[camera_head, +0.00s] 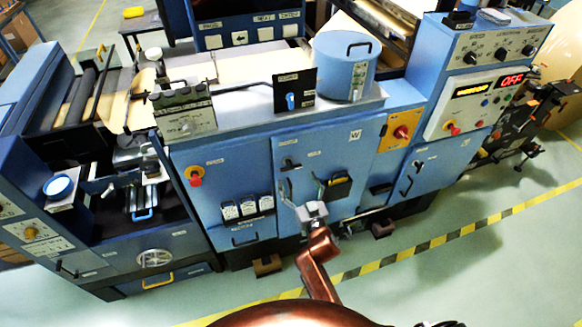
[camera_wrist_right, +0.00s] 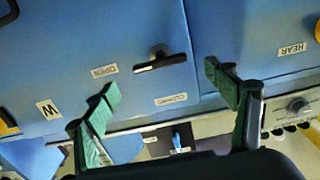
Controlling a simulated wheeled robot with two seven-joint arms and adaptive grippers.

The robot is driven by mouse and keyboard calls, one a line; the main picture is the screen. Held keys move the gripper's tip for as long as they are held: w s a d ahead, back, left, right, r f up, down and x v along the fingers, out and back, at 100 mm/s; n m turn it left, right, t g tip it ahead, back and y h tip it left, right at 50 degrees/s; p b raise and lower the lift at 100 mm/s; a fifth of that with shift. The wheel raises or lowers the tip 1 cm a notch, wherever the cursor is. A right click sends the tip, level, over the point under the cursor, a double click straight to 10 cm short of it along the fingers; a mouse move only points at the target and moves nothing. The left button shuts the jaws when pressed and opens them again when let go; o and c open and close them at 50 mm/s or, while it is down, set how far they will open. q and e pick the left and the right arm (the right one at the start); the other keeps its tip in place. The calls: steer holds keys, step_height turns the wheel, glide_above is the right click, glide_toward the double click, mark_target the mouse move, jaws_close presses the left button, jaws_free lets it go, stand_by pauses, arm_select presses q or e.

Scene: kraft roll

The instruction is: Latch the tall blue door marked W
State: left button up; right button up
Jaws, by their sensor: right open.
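The tall blue door marked W (camera_head: 345,165) is in the middle of the machine front and looks flush with it. Its W label shows upside down in the right wrist view (camera_wrist_right: 48,109). The black latch handle (camera_wrist_right: 162,62) lies between labels OPEN (camera_wrist_right: 104,70) and CLOSED (camera_wrist_right: 171,98); it also shows near the door's upper left in the head view (camera_head: 290,164). My right gripper (camera_head: 303,186) is in front of the door, below the latch. Its green fingers (camera_wrist_right: 162,84) are open and empty, one on each side of the latch in the wrist picture. My left gripper is not in view.
A neighbouring panel marked REAR (camera_wrist_right: 292,49) borders the door. A blue round pot (camera_head: 345,70) and a black switch plate (camera_head: 295,92) stand on top of the machine. The floor (camera_head: 440,275) in front is clear.

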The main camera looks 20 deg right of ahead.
mark_target(291, 167)
steer(key=w, duration=0.7)
steer(key=shift+a+f, duration=0.1)
steer(key=shift+c, duration=0.2)
steer(key=c, duration=1.1)
